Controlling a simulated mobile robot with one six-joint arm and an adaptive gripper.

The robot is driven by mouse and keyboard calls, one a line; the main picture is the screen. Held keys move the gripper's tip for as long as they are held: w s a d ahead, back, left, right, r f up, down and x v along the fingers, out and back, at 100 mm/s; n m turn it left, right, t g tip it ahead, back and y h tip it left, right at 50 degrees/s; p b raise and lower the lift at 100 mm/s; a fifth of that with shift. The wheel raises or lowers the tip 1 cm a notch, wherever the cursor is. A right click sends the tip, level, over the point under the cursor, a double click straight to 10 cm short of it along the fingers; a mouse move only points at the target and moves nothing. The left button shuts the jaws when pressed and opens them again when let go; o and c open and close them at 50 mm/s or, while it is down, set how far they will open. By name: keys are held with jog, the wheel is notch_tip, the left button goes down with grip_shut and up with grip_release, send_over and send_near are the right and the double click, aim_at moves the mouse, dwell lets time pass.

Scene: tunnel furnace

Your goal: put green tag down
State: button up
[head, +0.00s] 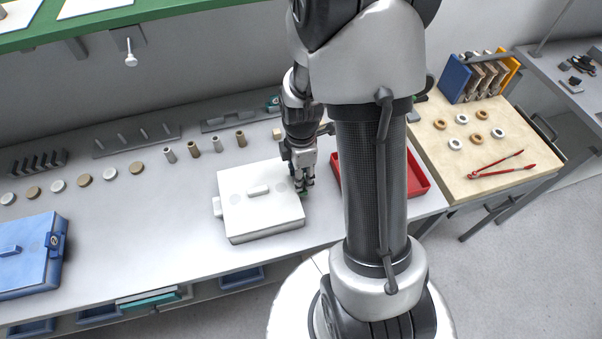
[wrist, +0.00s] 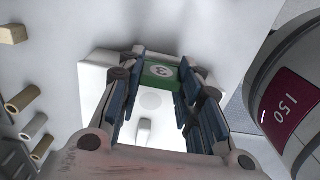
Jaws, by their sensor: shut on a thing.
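My gripper (head: 303,182) points down at the right edge of the white lidded box (head: 262,218) on the grey bench. In the wrist view its fingers (wrist: 160,70) are shut on the green tag (wrist: 161,73), which has a white round mark with a dark symbol. In the head view only a small green bit of the tag (head: 303,194) shows below the fingers. The white box also shows behind the tag in the wrist view (wrist: 98,92). I cannot tell whether the tag touches the box.
A red tray (head: 421,184) is right of the gripper, partly hidden by my arm. A blue lidded box (head: 25,270) stands at left. Several small cylinders (head: 217,145) and discs (head: 83,180) line the back. The bench between the boxes is clear.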

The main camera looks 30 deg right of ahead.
jog(key=shift+f+b, duration=0.45)
jog(key=shift+f, duration=0.15)
jog(key=o, duration=0.9)
jog(key=shift+r, duration=0.1)
notch_tip(320, 180, up, 13)
jog(key=p, duration=0.5)
jog(key=s+a+r+m+t, duration=0.1)
jog(key=s+a+r+m, duration=0.2)
jog(key=s+r+m, duration=0.1)
jog(key=s+a+r+m+t, duration=0.2)
jog(key=s+a+r+m, duration=0.2)
jog(key=s+r+m, duration=0.1)
jog(key=s+a+r+m+t, duration=0.1)
jog(key=s+a+r+m, duration=0.2)
jog(key=r, duration=0.4)
jog(key=shift+s+a+r+m+t, duration=0.2)
jog(key=shift+s+m, duration=0.15)
jog(key=shift+m, duration=0.35)
jog(key=shift+s+a+r+m+t, duration=0.15)
jog(key=shift+s+m, duration=0.2)
jog(key=shift+m, duration=0.35)
